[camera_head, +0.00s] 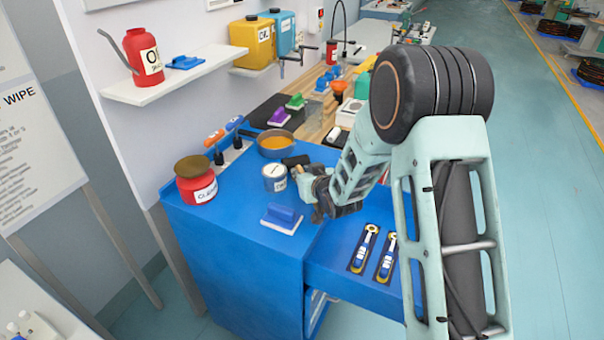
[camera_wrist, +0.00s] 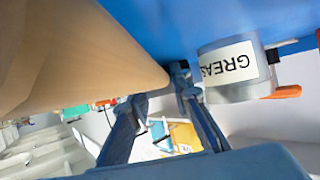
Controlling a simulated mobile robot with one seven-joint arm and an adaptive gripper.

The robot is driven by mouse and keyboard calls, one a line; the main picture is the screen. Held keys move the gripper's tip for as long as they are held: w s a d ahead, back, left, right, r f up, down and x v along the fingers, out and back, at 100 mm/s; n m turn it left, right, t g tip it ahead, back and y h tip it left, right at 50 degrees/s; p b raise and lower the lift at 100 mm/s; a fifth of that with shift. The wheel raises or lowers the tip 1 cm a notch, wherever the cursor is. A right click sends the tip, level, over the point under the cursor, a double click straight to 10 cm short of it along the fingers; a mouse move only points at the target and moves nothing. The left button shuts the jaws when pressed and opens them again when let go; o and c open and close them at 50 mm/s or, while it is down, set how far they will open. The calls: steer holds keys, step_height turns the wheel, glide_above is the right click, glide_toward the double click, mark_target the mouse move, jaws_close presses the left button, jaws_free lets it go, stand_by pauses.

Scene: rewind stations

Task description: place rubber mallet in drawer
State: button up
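A thick tan cylinder, probably the rubber mallet's wooden handle (camera_wrist: 80,50), fills the upper left of the wrist view, very close to the camera. A short black cylinder, probably the mallet's head (camera_head: 295,160), shows in the head view just beyond my gripper (camera_head: 303,174). In the wrist view the two blue fingers (camera_wrist: 160,95) stand apart, their tips by the narrow far end of the tan cylinder. Whether they press on it is unclear. The drawer (camera_head: 335,267) is pulled out, below and right of my gripper; my arm covers its right part.
The grease tin (camera_head: 274,178) stands left of my gripper; it shows upside down in the wrist view (camera_wrist: 232,70). A copper pan (camera_head: 275,142), red jar (camera_head: 197,185) and blue-handled block (camera_head: 282,217) share the blue cabinet top. Two blue-yellow tools (camera_head: 364,248) (camera_head: 387,258) lie in the drawer.

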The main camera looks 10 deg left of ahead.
steer(key=shift+o, duration=1.3)
steer(key=shift+r, duration=0.1)
